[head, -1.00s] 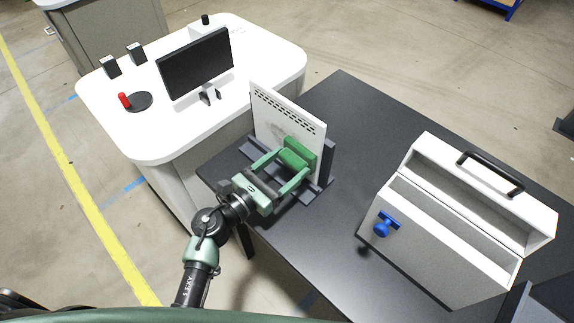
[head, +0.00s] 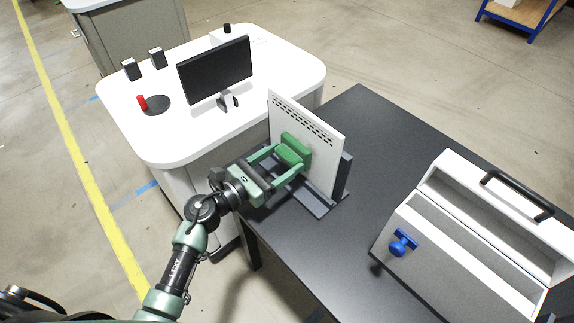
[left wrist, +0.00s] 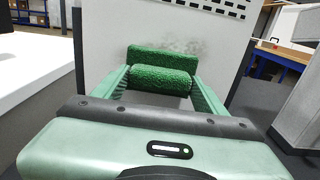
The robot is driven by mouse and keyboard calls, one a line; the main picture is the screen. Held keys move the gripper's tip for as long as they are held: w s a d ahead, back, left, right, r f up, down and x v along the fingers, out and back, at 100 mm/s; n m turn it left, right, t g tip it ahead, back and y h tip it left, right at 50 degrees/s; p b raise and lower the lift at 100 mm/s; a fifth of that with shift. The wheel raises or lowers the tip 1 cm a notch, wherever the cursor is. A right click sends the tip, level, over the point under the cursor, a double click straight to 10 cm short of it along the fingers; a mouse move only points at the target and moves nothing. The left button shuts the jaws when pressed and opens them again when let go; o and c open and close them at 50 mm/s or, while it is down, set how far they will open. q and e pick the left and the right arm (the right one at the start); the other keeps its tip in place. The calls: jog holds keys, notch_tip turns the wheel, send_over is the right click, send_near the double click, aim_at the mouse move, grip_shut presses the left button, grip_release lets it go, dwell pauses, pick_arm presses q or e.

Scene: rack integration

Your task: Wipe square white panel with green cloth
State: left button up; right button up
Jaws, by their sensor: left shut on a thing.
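The square white panel (head: 322,153) stands upright in a dark holder (head: 318,203) on the dark table, with a grid of slots along its top. It also fills the back of the left wrist view (left wrist: 110,28), where a faint grey smudge shows on its face. My left gripper (head: 288,155) is shut on the green cloth (head: 296,147), a thick block with a rolled grip. The cloth (left wrist: 165,65) is at the panel's face, just below the smudge; whether it touches is hard to tell. My right gripper is not in view.
An open white toolbox-like case (head: 470,235) with a black handle and a blue knob (head: 402,243) stands on the right of the dark table (head: 375,120). A white desk (head: 165,140) behind holds a monitor (head: 215,70) and a red object (head: 142,102).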

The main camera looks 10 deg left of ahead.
aim_at(299, 152)
pick_arm(q)
jog(key=shift+w+a+b, duration=0.55)
jog(key=shift+w+a, duration=0.2)
jog(key=shift+a, duration=0.05)
jog(key=shift+w+a+r+b, duration=0.15)
jog(key=shift+w+a+r, duration=0.45)
jog(key=shift+w+a, duration=0.3)
jog(key=shift+w+a+r+b, duration=0.15)
jog(key=shift+w+a+r, duration=0.5)
jog(key=shift+a, duration=0.4)
jog(key=shift+s+d+f+p, duration=0.1)
jog(key=shift+s+d+p, duration=0.3)
jog(key=shift+s+d, duration=0.7)
jog(key=shift+s+d+r+p, duration=0.1)
jog(key=shift+s+d+p, duration=0.25)
jog(key=shift+s+d, duration=0.75)
jog(key=shift+s+d+f+p, duration=0.1)
jog(key=shift+s+d+p, duration=0.45)
jog(key=shift+d, duration=0.95)
jog(key=shift+s+d, duration=0.9)
jog(key=shift+d, duration=0.2)
jog(key=shift+s+d, duration=0.85)
jog(key=shift+d, duration=0.2)
jog(key=shift+a, duration=0.15)
